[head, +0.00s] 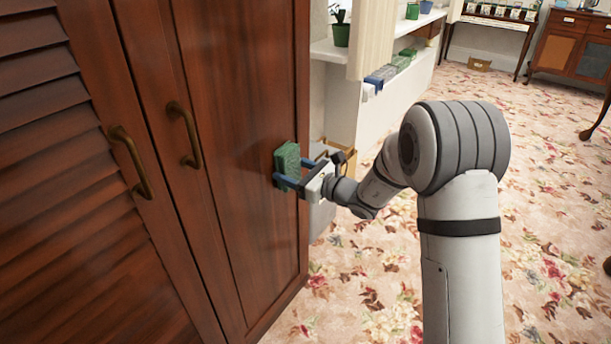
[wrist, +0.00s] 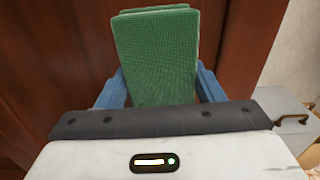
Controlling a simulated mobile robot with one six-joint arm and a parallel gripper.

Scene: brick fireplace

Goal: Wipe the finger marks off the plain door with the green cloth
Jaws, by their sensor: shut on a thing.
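The green cloth (head: 287,163) is a thick folded block between the blue fingers of my gripper (head: 281,181). My gripper is shut on it. In the wrist view the cloth (wrist: 157,55) stands up between the two fingers (wrist: 160,88). The plain door (head: 235,130) is the smooth dark reddish-brown panel on the right side of the wardrobe. The cloth is at or very near this door's face, towards its right edge; I cannot tell whether it touches. No finger marks can be made out on the door; any behind the cloth are hidden.
A louvred door (head: 60,150) is on the left. Two brass handles, one on the louvred door (head: 131,162) and one on the plain door (head: 185,134), stick out. A white shelf unit (head: 385,110) with plants stands behind. Flowered carpet (head: 540,220) lies open on the right.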

